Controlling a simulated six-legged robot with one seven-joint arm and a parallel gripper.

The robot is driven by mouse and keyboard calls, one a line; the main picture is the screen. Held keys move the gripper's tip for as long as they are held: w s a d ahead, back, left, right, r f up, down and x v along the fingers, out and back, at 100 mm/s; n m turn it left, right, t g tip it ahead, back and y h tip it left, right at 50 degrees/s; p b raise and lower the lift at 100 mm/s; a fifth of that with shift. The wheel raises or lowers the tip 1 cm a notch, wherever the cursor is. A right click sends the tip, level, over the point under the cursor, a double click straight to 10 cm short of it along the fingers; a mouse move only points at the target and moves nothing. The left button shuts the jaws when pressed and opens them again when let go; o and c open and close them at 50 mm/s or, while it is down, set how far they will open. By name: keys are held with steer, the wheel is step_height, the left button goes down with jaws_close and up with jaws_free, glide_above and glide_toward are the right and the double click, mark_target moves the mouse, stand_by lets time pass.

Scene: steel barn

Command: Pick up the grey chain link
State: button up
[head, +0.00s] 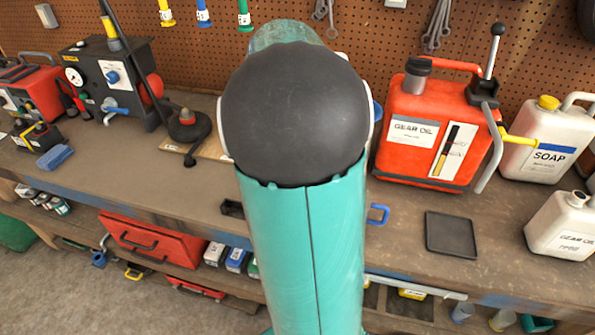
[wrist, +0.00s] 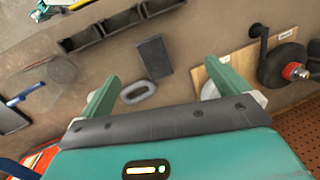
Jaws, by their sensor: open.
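The grey chain link (wrist: 138,92) is an oval ring lying flat on the brown workbench top in the wrist view. My gripper (wrist: 162,70) is open, its two green fingers spread wide in that view. The link shows in the gap between them, closer to the left finger, and nothing is held. How high the fingers are above the bench I cannot tell. In the head view my arm covers the middle of the bench, and neither link nor fingers can be made out.
A dark block (wrist: 153,57) lies just beyond the link. A black compartment tray (wrist: 122,22) is further off, and a wooden board (wrist: 238,72) with a crank reel is at the right. The red gear oil can (head: 430,135) and a black tray (head: 451,236) stand right of my arm.

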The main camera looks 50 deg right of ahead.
steer(key=s+d+f+m+g, duration=0.1)
steer(key=s+d+f+m, duration=0.15)
steer(key=d, duration=0.45)
steer(key=s+d+f+m+g, duration=0.1)
steer(key=d+f+m, duration=0.2)
steer(key=d, duration=0.4)
steer(key=f, duration=0.4)
steer(key=a+f, duration=0.1)
steer(key=f, duration=0.6)
steer(key=shift+w+a+f, duration=0.15)
steer(key=shift+w+f, duration=0.2)
steer(key=shift+c, duration=0.2)
steer(key=shift+r, duration=0.1)
steer(key=c, duration=0.8)
